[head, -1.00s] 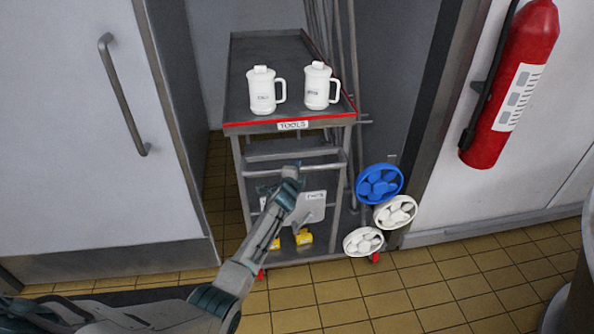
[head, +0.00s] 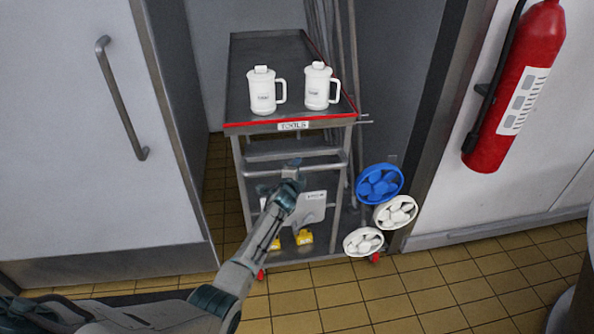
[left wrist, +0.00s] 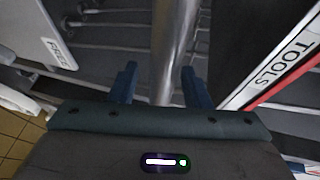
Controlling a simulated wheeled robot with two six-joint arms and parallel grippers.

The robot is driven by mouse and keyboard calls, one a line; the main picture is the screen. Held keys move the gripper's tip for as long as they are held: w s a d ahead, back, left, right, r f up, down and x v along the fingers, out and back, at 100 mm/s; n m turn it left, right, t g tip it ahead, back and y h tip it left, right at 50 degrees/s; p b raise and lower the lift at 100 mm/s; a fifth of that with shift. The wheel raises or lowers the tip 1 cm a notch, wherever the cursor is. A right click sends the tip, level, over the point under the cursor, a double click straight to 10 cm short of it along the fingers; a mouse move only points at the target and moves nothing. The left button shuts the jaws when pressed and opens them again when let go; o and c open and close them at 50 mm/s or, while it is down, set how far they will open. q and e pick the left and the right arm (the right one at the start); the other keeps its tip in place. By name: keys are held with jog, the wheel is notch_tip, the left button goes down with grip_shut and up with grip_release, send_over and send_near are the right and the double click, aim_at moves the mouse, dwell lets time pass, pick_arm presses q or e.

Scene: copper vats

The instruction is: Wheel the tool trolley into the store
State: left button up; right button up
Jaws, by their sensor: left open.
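The tool trolley (head: 290,124) is grey, with a red front edge and a TOOLS label. It stands in the opening of a narrow recess, its lower shelf and red castors towards me. Its horizontal push bar (head: 325,167) crosses below the top. My left gripper (head: 291,166) is at this bar. In the left wrist view, the metal bar (left wrist: 172,45) lies between the open fingers of the left gripper (left wrist: 159,72), which are not closed on it. Two white lidded mugs (head: 263,92) (head: 317,88) stand upright on the trolley top. My right gripper is not in view.
A white door (head: 90,190) is left of the opening. A dark frame (head: 440,110) and red fire extinguisher (head: 512,90) are on the right. Blue (head: 380,184) and white (head: 396,213) round wheels are beside the trolley's right side. Tiled floor (head: 310,300) is clear in front.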

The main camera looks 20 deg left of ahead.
pick_arm(q)
jog(key=shift+s+r+p, duration=0.2)
jog(key=shift+s+p, duration=0.1)
jog(key=shift+s, duration=0.15)
jog(key=p+v, duration=0.1)
jog(key=v, duration=0.9)
jog(key=shift+f, duration=0.15)
